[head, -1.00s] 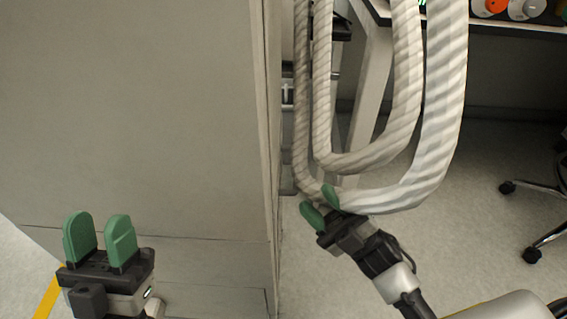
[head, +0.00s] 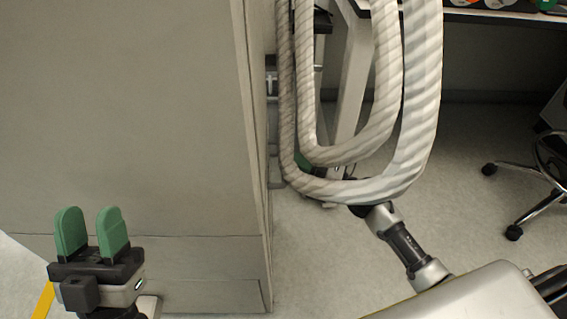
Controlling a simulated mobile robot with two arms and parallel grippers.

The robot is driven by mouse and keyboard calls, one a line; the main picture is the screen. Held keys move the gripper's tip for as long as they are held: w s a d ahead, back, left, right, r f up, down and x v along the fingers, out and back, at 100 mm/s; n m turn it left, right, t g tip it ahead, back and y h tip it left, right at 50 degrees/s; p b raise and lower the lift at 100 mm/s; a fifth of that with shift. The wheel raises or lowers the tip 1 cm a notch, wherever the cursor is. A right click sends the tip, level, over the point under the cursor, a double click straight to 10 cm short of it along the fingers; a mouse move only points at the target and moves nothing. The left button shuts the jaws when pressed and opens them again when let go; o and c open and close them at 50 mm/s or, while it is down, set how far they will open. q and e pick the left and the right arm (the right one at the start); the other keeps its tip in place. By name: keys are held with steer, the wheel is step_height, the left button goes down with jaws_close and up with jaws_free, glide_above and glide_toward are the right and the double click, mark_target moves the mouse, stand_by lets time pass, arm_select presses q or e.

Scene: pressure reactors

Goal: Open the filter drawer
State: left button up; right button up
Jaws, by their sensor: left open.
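My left gripper (head: 90,228) is open and empty, its two green fingers pointing up in front of the large grey cabinet's (head: 120,120) flat face. My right gripper (head: 304,161) is mostly hidden behind the hanging white hoses; only a bit of green finger shows beside the cabinet's right side, so its jaws cannot be read. No filter drawer can be made out for certain. The cabinet has a seam low on its face, with a lower panel (head: 190,275) beneath it.
Thick ribbed white hoses (head: 420,110) hang in loops right of the cabinet, in front of my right gripper. A bench (head: 500,17) stands behind them. A wheeled chair (head: 545,195) is at the right. Open floor (head: 450,190) lies between hoses and chair.

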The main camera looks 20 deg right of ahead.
mark_target(284, 161)
steer(key=shift+x, duration=1.7)
jaws_close()
